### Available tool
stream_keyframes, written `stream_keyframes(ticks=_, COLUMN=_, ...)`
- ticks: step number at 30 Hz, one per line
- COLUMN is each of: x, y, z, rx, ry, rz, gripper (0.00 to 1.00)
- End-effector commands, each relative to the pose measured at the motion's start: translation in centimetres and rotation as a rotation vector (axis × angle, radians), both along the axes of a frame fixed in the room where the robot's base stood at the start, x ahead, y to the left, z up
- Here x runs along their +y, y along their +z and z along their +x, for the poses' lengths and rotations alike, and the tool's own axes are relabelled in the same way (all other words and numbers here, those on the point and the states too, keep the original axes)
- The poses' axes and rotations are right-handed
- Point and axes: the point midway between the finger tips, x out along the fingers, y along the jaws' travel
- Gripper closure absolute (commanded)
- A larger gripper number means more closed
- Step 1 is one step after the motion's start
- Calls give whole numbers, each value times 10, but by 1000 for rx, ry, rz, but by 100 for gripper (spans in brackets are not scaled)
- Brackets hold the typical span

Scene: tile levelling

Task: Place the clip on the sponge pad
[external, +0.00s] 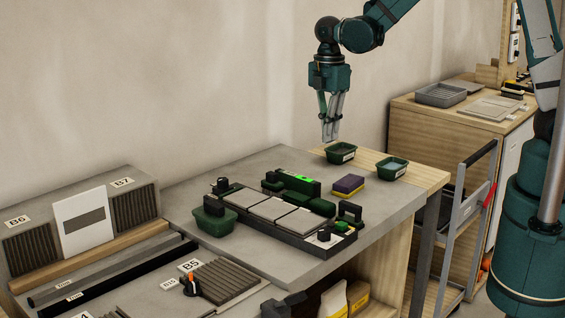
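The sponge pad (348,188), a small block with a purple top and a yellow base, lies on the right part of the grey worktop with nothing visible on it. My gripper (329,137) hangs in the air, pointing down, above and behind the sponge pad, near the back green bin. Its two fingers look close together at the tips. I cannot tell whether they are shut or hold something small. I cannot pick out the clip for certain; it may be among the small dark parts around the tiles or hidden in a bin.
Green bins stand at the back (341,153), right (392,168) and left (214,221) of the worktop. A tile frame (272,209) with pale tiles and a green level (296,181) fills the middle. A cart (466,208) stands right. Bare worktop lies in front.

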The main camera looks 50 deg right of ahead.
Motion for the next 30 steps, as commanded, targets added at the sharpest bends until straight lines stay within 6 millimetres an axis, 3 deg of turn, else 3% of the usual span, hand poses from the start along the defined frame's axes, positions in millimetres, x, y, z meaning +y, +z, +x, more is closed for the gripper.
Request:
stream_keyframes(ticks=6, x=6, y=7, z=-49, rx=4, ry=22, rz=0, gripper=100)
stream_keyframes(ticks=12, x=8, y=9, z=-73, rx=7, ry=33, rz=0, gripper=100)
stream_keyframes(ticks=30, x=8, y=7, z=-80, rx=8, ry=35, rz=0, gripper=100)
